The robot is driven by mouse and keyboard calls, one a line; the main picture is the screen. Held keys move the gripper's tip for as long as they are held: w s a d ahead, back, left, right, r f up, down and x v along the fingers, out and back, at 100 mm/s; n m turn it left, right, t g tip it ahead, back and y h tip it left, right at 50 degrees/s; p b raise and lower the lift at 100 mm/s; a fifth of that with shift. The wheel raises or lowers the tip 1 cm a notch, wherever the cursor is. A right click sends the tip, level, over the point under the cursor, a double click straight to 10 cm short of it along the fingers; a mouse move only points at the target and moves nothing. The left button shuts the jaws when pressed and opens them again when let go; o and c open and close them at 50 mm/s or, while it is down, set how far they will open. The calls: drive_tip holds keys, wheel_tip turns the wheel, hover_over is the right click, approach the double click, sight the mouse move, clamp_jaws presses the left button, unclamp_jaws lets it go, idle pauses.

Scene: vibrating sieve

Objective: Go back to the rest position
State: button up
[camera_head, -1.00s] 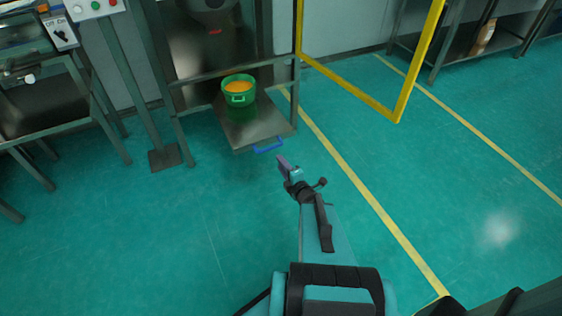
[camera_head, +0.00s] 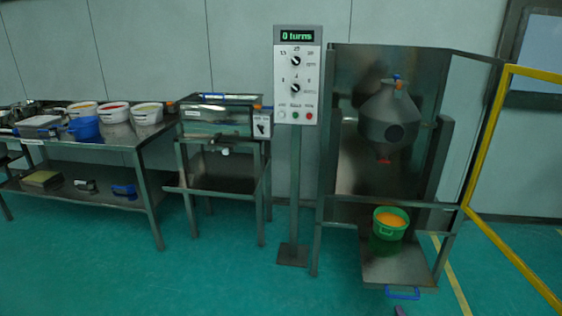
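Only a small purplish tip of my gripper (camera_head: 399,311) shows at the bottom edge, right of the middle. The rest of my arm is out of the picture. Whether its fingers are open or shut cannot be made out. The tip is below and apart from the blue handle (camera_head: 402,293) of the metal platform (camera_head: 385,270). A green bucket (camera_head: 388,232) with orange content stands on that platform. The grey double-cone vessel (camera_head: 392,120) with a red outlet hangs above the bucket.
A control panel (camera_head: 297,75) on a post reads "0 turns". Left of it stands the sieve machine (camera_head: 215,118), then a steel table (camera_head: 120,140) with several tubs and a blue container (camera_head: 84,128). A yellow gate frame (camera_head: 485,140) stands at the right. Green floor in front is clear.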

drive_tip(key=w+a+r+n+y+p, duration=0.1)
drive_tip(key=w+a+y+p, duration=0.3)
drive_tip(key=a, duration=0.9)
drive_tip(key=a+f+m+g+h+p, duration=0.2)
drive_tip(key=a+f+m+g, duration=0.15)
drive_tip(key=a+f, duration=0.2)
drive_tip(key=s+a+f+m+g+p, duration=0.1)
drive_tip(key=s+a+f+m+g, duration=0.2)
drive_tip(key=s, duration=0.5)
drive_tip(key=s+a+f+m+g, duration=0.2)
drive_tip(key=s+f+m+g, duration=0.15)
drive_tip(key=s+g, duration=0.35)
drive_tip(key=s+a+f+m+g+p, duration=0.1)
drive_tip(key=s+a+f+m+g, duration=0.2)
drive_tip(key=s, duration=0.6)
drive_tip(key=s+a+r+m+g, duration=0.1)
drive_tip(key=s+r+m+g, duration=0.2)
drive_tip(key=s, duration=0.5)
drive_tip(key=shift+s+r+m+g, duration=0.15)
drive_tip(key=shift+s+m+g, duration=0.1)
drive_tip(key=shift+m+g, duration=0.45)
